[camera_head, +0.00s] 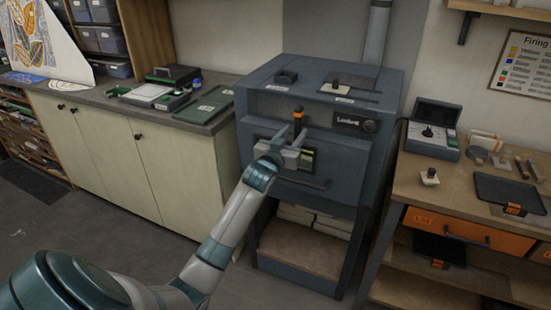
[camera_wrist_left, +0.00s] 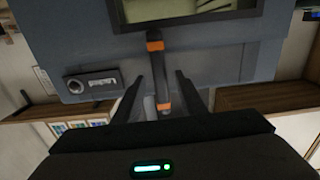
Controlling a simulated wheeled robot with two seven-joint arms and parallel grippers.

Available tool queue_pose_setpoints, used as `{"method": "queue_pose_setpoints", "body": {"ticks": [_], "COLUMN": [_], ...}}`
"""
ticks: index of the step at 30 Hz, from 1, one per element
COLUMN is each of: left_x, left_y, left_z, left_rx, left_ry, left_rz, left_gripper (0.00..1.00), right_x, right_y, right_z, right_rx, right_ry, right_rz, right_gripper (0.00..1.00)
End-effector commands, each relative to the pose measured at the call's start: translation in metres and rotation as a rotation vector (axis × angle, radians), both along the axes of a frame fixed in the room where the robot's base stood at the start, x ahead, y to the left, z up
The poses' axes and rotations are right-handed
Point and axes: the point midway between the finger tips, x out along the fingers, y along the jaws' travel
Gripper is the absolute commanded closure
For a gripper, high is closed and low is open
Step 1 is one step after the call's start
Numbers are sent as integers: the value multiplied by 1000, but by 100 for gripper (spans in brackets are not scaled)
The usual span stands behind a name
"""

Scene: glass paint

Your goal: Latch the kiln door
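The blue-grey kiln (camera_head: 385,95) stands at the middle of the head view, its front door (camera_head: 345,165) looking closed against the body. A dark latch lever with orange bands (camera_head: 298,112) stands upright on the door front; it also shows in the left wrist view (camera_wrist_left: 158,70). My left gripper (camera_head: 293,135) is at the door front around the lever. In the wrist view its two fingers (camera_wrist_left: 157,92) are apart, with the lever between them and gaps on both sides. The gripper hides part of the door window (camera_head: 308,160). My right gripper is not in view.
A bar handle (camera_head: 305,183) crosses the door below the gripper. A cabinet counter (camera_head: 110,100) with a green tray (camera_head: 205,105) stands to the left.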

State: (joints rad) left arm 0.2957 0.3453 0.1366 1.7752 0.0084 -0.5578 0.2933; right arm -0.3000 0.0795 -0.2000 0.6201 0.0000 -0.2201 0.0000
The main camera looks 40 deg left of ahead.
Motion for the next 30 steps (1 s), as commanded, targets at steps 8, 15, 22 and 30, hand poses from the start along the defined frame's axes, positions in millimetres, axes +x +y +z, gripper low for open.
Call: {"method": "queue_pose_setpoints", "body": {"ticks": [8,15,22,30], "left_x": [-44,-89,-128,-149], "left_y": [-11,-22,-30,-35], "left_z": [-4,-3,-2,-1], "left_rx": [-1,-1,-1,-2], "left_ry": [0,-1,0,1], "left_rz": [-1,-1,0,1], "left_gripper": [62,62,62,62], "right_x": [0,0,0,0], "right_y": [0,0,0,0], "right_z": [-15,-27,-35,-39], "right_rx": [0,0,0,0], "right_ry": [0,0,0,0], "right_rz": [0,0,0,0], "right_gripper": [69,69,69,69]}}
